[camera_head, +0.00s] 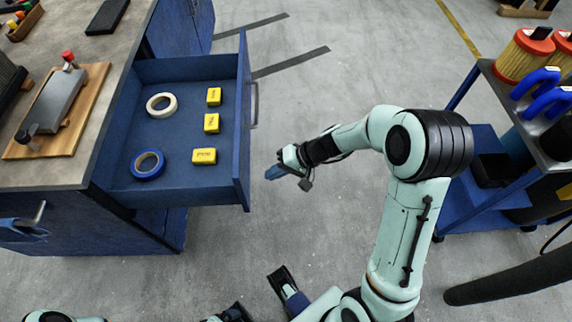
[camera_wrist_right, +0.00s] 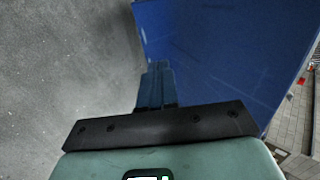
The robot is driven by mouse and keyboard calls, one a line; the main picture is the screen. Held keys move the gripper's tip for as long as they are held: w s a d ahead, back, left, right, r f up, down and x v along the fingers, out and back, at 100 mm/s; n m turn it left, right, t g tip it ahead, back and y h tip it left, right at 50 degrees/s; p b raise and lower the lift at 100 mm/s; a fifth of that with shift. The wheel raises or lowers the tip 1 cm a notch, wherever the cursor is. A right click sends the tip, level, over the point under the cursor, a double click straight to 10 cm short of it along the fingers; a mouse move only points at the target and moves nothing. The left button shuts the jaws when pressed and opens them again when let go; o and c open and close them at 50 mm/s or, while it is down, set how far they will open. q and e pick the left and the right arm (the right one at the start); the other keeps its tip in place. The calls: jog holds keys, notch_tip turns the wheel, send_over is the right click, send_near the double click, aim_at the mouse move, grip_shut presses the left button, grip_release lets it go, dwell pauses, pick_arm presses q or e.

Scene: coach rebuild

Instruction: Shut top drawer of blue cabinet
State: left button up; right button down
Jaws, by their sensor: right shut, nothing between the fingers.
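The blue cabinet (camera_head: 60,228) stands at the left in the head view. Its top drawer (camera_head: 185,185) is pulled well out to the right. The drawer front (camera_head: 243,130) has a grey bar handle (camera_head: 254,104) on its outer face. My right gripper (camera_head: 271,173) is shut and empty, outside the drawer front and a little to its right, with a visible gap in the head view. In the right wrist view, the shut fingers (camera_wrist_right: 156,84) point towards a blue panel (camera_wrist_right: 220,55), which fills the upper right.
The drawer holds two tape rolls (camera_head: 148,164) and several yellow boxes (camera_head: 204,156). A clamp on a wooden board (camera_head: 85,105) lies on the cabinet top. A blue cart (camera_head: 487,205) with filters stands at the right.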

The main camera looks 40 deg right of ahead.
aim_at(247, 180)
jog(key=w+a, duration=0.2)
jog(key=a+f, duration=0.1)
jog(key=a, duration=0.1)
jog(key=shift+w+a, duration=0.1)
jog(key=shift+w, duration=0.3)
pick_arm(q)
jog(key=shift+r, duration=0.1)
